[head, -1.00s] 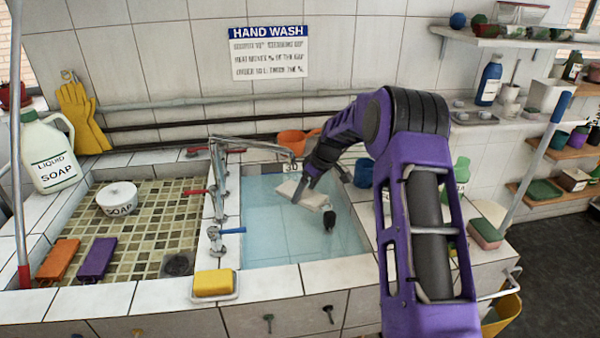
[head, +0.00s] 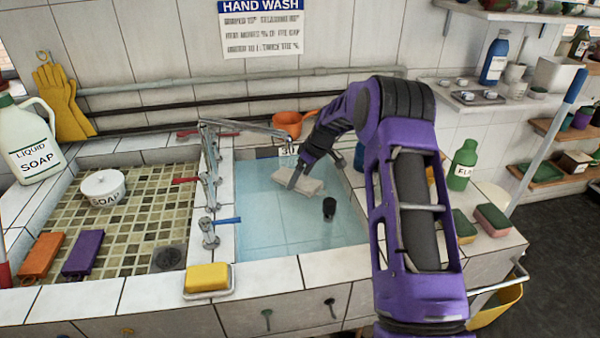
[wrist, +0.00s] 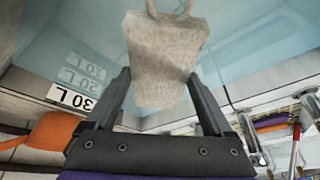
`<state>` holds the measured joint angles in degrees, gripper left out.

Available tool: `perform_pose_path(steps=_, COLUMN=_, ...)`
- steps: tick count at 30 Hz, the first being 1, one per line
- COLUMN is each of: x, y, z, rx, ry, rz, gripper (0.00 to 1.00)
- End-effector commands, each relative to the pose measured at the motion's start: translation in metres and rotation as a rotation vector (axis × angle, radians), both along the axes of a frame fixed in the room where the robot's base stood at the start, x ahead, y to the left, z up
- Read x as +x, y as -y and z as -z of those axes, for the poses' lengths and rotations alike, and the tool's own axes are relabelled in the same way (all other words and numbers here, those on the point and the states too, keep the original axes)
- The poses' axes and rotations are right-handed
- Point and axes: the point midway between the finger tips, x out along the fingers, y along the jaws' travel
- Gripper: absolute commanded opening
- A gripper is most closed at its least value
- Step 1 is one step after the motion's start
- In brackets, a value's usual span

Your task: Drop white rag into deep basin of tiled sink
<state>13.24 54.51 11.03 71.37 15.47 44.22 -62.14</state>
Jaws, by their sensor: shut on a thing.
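The white rag (head: 302,185) is a pale cloth with a small loop, clear in the wrist view (wrist: 165,50). My gripper (head: 297,173) is shut on it, with one dark finger on each side of the cloth in the wrist view (wrist: 160,76). The rag is over the back part of the deep basin (head: 345,228), which holds clear bluish water. I cannot tell whether the rag touches the water. The basin's inner back wall carries litre marks, such as 30 L (wrist: 70,97). My arm hides part of the basin's right side.
The chrome tap (head: 235,128) reaches over the basin close to my gripper. A dark stopper (head: 329,208) is in the basin. A tiled shallow basin (head: 130,225) lies left; yellow soap (head: 207,277) sits on the front rim.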

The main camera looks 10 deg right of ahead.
Motion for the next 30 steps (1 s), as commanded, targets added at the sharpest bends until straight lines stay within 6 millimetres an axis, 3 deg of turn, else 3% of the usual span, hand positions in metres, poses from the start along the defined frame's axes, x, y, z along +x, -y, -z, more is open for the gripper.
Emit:
perform_pose_path(steps=3, x=0.000, y=0.000, z=0.009, rx=0.000, ry=0.000, rz=0.000, gripper=0.31)
perform_pose_path(steps=11, x=0.000, y=0.000, z=0.009, rx=-0.001, ry=0.001, rz=0.000, gripper=0.31)
perform_pose_path(steps=12, x=0.000, y=0.000, z=0.009, rx=-0.001, ry=0.001, rz=0.000, gripper=0.92)
perform_pose_path(steps=14, x=0.000, y=0.000, z=0.009, rx=-0.001, ry=0.001, rz=0.000, gripper=1.00)
perform_pose_path(steps=23, x=-0.001, y=0.001, z=0.005, rx=-0.001, ry=0.002, rz=0.001, gripper=1.00)
perform_pose_path(steps=30, x=-0.009, y=0.015, z=-0.033, rx=-0.002, ry=0.005, rz=0.002, gripper=1.00)
